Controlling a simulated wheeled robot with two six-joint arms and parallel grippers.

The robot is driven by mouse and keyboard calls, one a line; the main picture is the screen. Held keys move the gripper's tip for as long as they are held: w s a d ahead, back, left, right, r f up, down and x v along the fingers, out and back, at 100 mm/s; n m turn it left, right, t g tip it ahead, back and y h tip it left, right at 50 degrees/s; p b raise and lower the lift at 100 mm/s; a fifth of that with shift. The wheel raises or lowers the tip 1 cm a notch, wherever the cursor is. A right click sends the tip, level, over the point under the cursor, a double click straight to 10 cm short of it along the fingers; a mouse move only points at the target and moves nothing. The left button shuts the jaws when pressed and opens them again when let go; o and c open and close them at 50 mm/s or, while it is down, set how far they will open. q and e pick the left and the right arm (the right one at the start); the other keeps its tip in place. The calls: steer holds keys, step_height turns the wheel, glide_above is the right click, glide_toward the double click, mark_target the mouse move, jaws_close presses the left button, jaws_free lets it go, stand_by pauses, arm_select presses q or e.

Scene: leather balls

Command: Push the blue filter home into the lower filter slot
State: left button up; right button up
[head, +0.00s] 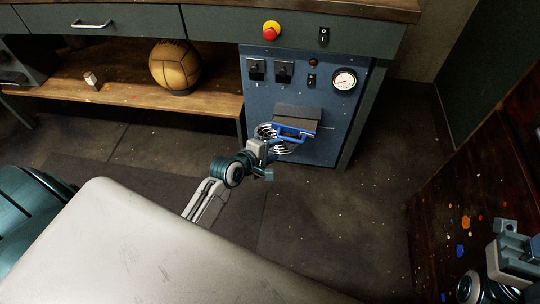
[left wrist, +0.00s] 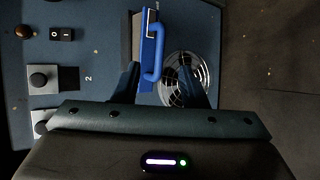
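The blue filter (head: 302,128) with its blue loop handle (left wrist: 156,52) stands out from the front of the blue machine panel (head: 258,95), just under a dark grey block (head: 298,113). How deep it sits in the slot cannot be told, and the slot opening is hidden. My left gripper (head: 268,152) is in front of the panel, close to the handle. In the left wrist view its two fingers (left wrist: 159,72) are apart, with the handle between them and gaps on both sides. My right gripper (head: 512,250) is at the lower right, far from the filter; its fingers are unclear.
A round fan grille (left wrist: 186,78) is beside the filter. A leather ball (head: 174,66) and a small white block (head: 91,79) are on the wooden shelf (head: 130,100). A paint-spotted brown surface (head: 480,190) is at right.

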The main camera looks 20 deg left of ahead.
mark_target(294, 141)
arm_select(q)
steer(key=b+x, duration=0.3)
steer(key=x, duration=0.7)
steer(key=shift+w+f+b, duration=0.1)
steer(key=shift+f+b, duration=0.05)
steer(key=shift+b, duration=0.2)
jaws_close()
